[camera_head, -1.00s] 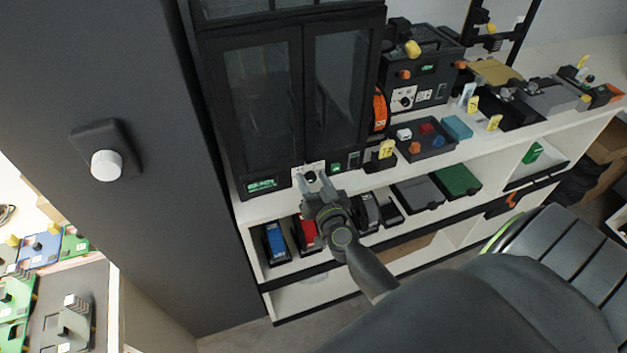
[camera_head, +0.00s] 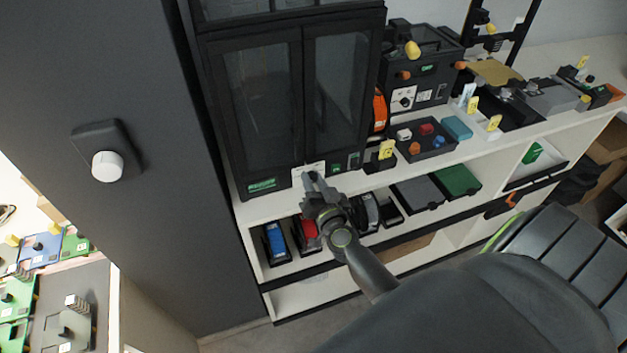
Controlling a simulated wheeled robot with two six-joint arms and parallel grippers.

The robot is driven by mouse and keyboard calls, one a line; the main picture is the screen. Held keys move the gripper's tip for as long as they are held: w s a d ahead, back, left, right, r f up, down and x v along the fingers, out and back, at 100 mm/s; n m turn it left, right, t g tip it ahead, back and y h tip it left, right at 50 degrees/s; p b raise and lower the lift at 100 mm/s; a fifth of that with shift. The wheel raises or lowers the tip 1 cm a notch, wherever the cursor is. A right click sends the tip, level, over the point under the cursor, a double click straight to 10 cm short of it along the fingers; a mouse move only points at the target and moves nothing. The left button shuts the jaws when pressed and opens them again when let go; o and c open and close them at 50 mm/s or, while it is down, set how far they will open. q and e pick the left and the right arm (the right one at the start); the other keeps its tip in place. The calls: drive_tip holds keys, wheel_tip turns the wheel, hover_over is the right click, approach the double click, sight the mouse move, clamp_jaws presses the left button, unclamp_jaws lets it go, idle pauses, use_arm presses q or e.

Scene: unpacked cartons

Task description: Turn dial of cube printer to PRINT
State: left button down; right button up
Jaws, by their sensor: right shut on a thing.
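The cube printer (camera_head: 268,110) is a tall black cabinet with two glass doors, standing on the white shelf. Its front base strip carries a white dial plate (camera_head: 299,175) and small green labels. My right gripper (camera_head: 313,180) is at this plate with its fingers close together, shut on the dial. The fingers cover the dial, so its pointer and the PRINT mark cannot be read. My left gripper is not in view.
A tray with small coloured blocks (camera_head: 438,148) and a black machine with orange knobs (camera_head: 425,80) stand right of the printer. Blue and red cartridges (camera_head: 276,240) sit on the shelf below. A dark column with a white knob (camera_head: 107,166) is at left.

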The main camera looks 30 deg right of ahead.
drive_tip(key=m, duration=0.4)
drive_tip(key=shift+m, duration=0.3)
drive_tip(key=m, duration=0.3)
drive_tip(key=shift+m, duration=0.3)
drive_tip(key=m, duration=0.3)
drive_tip(key=shift+d+f+m, duration=0.1)
drive_tip(key=shift+m, duration=0.2)
drive_tip(key=m, duration=0.4)
drive_tip(key=shift+f+m+b, duration=0.1)
drive_tip(key=shift+m+b, duration=0.2)
drive_tip(key=m, duration=0.4)
drive_tip(key=shift+f+m+b, duration=0.1)
drive_tip(key=shift+m+b, duration=0.2)
drive_tip(key=shift+b, duration=0.05)
drive_tip(key=m+b, duration=0.1)
drive_tip(key=m, duration=0.3)
drive_tip(key=m+b, duration=0.1)
drive_tip(key=m, duration=0.4)
drive_tip(key=shift+f, duration=0.1)
drive_tip(key=shift+a+m+b, duration=0.2)
drive_tip(key=shift+m+b, duration=0.15)
drive_tip(key=shift+m, duration=1.55)
